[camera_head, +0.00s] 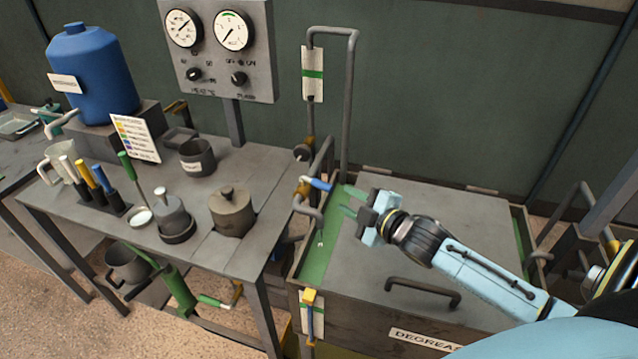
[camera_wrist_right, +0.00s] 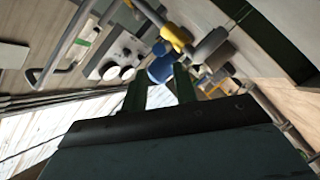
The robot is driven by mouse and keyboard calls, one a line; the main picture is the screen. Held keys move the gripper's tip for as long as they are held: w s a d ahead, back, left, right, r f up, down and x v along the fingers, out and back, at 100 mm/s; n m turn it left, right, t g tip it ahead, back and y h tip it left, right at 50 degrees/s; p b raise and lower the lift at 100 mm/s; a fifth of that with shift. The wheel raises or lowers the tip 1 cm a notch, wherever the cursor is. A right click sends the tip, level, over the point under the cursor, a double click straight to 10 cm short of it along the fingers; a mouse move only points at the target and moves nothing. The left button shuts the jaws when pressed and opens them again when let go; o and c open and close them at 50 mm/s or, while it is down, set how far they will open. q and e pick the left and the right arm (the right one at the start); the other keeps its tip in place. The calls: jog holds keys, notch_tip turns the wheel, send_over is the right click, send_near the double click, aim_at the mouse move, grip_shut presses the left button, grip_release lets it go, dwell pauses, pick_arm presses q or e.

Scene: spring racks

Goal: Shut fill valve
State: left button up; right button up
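A valve with a blue lever handle (camera_head: 317,184) and a brass body (camera_head: 303,186) sits on the bent grey pipe at the left rim of the degreaser tank (camera_head: 322,246). The blue lever points right, toward my right gripper. My right gripper (camera_head: 347,201) is open, its two green fingers pointing left at the lever. It appears a short way to the right of the lever, with nothing visible between the fingers. In the right wrist view its fingers (camera_wrist_right: 160,88) are apart; a blue shape shows beyond them, but I cannot tell whether it is the lever. My left gripper is not in view.
The tank's grey lid (camera_head: 430,235) with a bar handle (camera_head: 423,291) lies below my right arm. A tall pipe (camera_head: 346,110) rises behind the valve. On the left, a bench (camera_head: 110,222) holds pots, tools and a blue drum (camera_head: 92,75). A gauge panel (camera_head: 218,75) stands behind.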

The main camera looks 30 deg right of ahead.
aim_at(319, 184)
jog(key=x, duration=1.1)
jog(key=shift+w, duration=0.35)
jog(key=shift+c, duration=0.3)
grip_shut()
jog(key=shift+f, duration=0.1)
